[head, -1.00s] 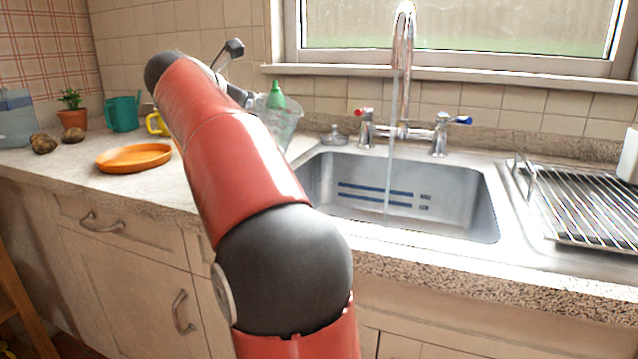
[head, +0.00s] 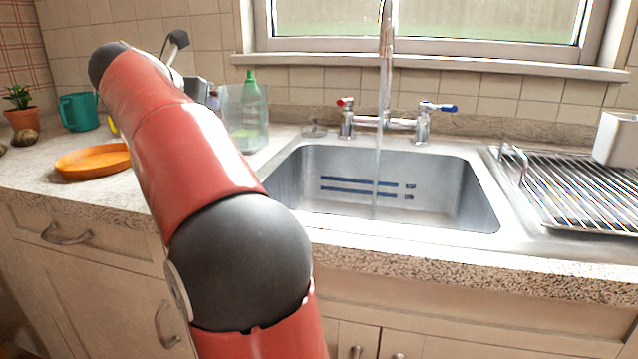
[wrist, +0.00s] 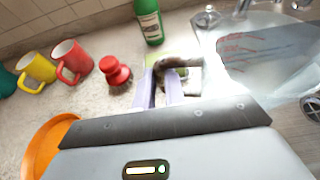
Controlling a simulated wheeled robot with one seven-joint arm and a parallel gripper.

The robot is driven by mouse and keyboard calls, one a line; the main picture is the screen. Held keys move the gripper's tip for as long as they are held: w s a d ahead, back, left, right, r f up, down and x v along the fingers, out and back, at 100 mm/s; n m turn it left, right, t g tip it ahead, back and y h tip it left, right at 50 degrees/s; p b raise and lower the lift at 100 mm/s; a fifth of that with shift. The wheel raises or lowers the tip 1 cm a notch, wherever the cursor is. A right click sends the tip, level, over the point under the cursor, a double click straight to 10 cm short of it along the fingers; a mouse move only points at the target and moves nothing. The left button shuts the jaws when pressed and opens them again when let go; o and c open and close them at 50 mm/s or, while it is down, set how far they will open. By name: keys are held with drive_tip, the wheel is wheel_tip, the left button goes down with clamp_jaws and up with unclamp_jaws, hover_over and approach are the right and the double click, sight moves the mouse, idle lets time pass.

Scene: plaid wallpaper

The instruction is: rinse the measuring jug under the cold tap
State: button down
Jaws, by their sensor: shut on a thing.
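The clear measuring jug (wrist: 272,52) has red markings and fills the right of the wrist view. My gripper (wrist: 164,82) is shut on its handle (wrist: 188,68), with the pale lilac fingers either side. The tap (head: 386,45) runs a thin stream of water (head: 378,150) into the sink (head: 440,190). Its blue-marked lever (head: 437,107) is on the right, the red-marked one (head: 345,102) on the left. The jug is apart from the stream.
An orange plate (head: 92,161), teal mug (head: 78,111) and potted plant (head: 20,108) stand on the left counter. The wrist view shows a yellow mug (wrist: 36,67), red mug (wrist: 70,60) and small red object (wrist: 115,72). A wire rack (head: 575,190) lies right of the sink.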

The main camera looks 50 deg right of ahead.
drive_tip(key=s+f+g+b, duration=0.1)
drive_tip(key=s+g, duration=0.3)
drive_tip(key=s, duration=0.7)
drive_tip(key=s+f+g+b, duration=0.2)
drive_tip(key=s+g, duration=0.3)
drive_tip(key=s, duration=0.7)
drive_tip(key=s+f+m+g+b, duration=0.1)
drive_tip(key=s+f+g+b, duration=0.1)
drive_tip(key=s, duration=1)
drive_tip(key=shift+a+f+g, duration=0.2)
drive_tip(key=shift+f+g, duration=0.5)
drive_tip(key=shift+g, duration=0.7)
drive_tip(key=w+d+f+p, duration=0.2)
drive_tip(key=w+d, duration=0.5)
drive_tip(key=d, duration=0.4)
drive_tip(key=w+d+f+p, duration=0.3)
drive_tip(key=w+d, duration=0.4)
drive_tip(key=d, duration=0.5)
drive_tip(key=shift+f, duration=0.85)
drive_tip(key=shift+s+d, duration=0.1)
drive_tip(key=shift+s, duration=0.1)
drive_tip(key=shift+s+d, duration=0.15)
drive_tip(key=shift+s, duration=0.1)
